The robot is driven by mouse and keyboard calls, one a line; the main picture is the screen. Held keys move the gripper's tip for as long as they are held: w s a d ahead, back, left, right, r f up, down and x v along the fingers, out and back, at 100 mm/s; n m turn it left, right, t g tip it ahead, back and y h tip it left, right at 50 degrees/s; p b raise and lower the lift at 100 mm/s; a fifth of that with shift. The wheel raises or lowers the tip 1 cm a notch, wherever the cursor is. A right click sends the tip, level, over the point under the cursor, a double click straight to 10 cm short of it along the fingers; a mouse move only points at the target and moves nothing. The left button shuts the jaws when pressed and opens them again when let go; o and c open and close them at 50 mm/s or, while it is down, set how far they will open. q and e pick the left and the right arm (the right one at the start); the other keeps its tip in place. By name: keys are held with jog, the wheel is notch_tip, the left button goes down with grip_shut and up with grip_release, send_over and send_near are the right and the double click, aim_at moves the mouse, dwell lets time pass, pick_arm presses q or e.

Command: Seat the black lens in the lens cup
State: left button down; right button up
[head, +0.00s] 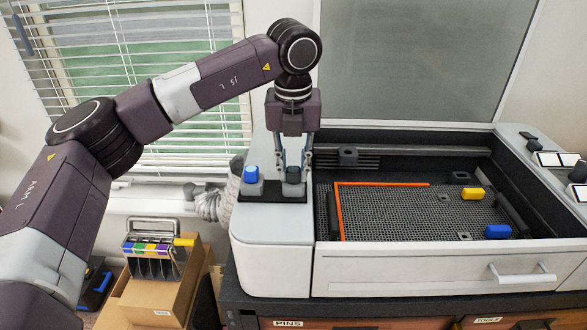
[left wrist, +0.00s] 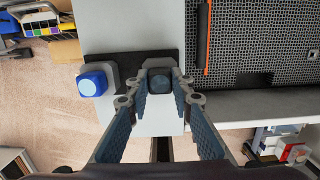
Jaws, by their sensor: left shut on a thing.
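The black lens (head: 292,175) is between the fingers of my left gripper (head: 293,163), which is shut on it. It is at a grey lens cup (head: 293,191) on the dark base plate (head: 272,197). The lens looks upright and level with the cup top; I cannot tell whether it rests fully inside. In the left wrist view the black lens (left wrist: 161,80) shows between the fingertips (left wrist: 158,88), with the grey cup around it. A blue lens (head: 251,174) sits in the neighbouring grey cup to the left. My right gripper is out of view.
A caddy with coloured items (head: 150,247) stands on a cardboard box (head: 155,298) at lower left. The panel front (head: 270,235) is clear.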

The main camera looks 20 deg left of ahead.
pick_arm(q)
jog(key=shift+f, duration=0.1)
jog(key=c, duration=1)
grip_release()
jog(key=shift+c, duration=0.2)
jog(key=shift+s+d+r+p, duration=0.15)
jog(key=shift+r+p, duration=0.7)
jog(key=shift+r, duration=0.65)
jog(key=shift+s+a+r+p, duration=0.1)
jog(key=shift+s+r+p, duration=0.1)
jog(key=shift+r+p, duration=1)
jog(key=shift+s+d+r+p, duration=0.15)
jog(key=shift+r+p, duration=0.35)
jog(key=shift+r, duration=1.3)
